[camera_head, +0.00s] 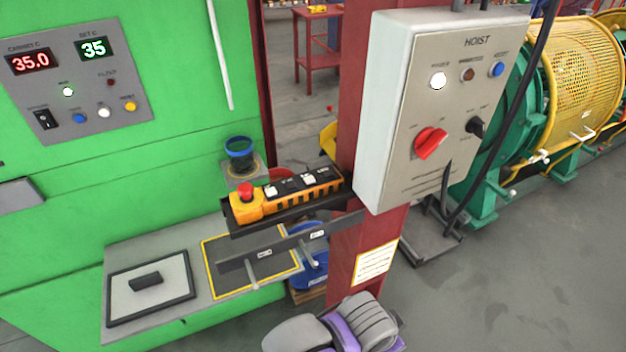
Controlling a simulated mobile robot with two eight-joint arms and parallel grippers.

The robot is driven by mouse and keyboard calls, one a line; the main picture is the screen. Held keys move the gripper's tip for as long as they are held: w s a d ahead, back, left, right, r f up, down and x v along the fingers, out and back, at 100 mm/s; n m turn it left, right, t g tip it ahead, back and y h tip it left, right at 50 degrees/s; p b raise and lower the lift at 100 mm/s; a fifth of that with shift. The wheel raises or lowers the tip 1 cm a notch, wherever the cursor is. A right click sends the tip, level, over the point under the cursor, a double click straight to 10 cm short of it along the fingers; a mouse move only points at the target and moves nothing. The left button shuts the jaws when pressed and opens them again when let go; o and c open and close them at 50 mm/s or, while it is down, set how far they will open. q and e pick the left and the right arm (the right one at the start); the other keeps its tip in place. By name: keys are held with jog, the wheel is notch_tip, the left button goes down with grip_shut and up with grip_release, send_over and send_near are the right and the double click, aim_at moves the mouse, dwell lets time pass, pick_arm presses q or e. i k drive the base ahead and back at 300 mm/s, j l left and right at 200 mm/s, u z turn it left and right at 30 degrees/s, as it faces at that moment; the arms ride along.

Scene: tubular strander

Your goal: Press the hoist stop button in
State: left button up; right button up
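The hoist pendant (290,193) is a yellow and black control bar lying in a dark cradle on the red column. A red mushroom button (246,190) stands up from its left end. It looks raised, but I cannot tell for sure whether it is pressed in. White and dark buttons run along the pendant to its right. A grey box marked HOIST (437,110) is fixed on the column above, with a red rotary switch (430,143), a black selector and small lamps or buttons.
A green cabinet (150,180) with a control panel stands at left, with a grey shelf (118,262) below. A blue-rimmed cup (240,155) is behind the pendant. A grey and purple object (345,327) shows at the bottom edge. Black cables hang beside the HOIST box. Grey floor is free at right.

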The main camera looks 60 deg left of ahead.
aim_at(245, 190)
jog(key=j+u, duration=0.15)
jog(key=u, duration=2.2)
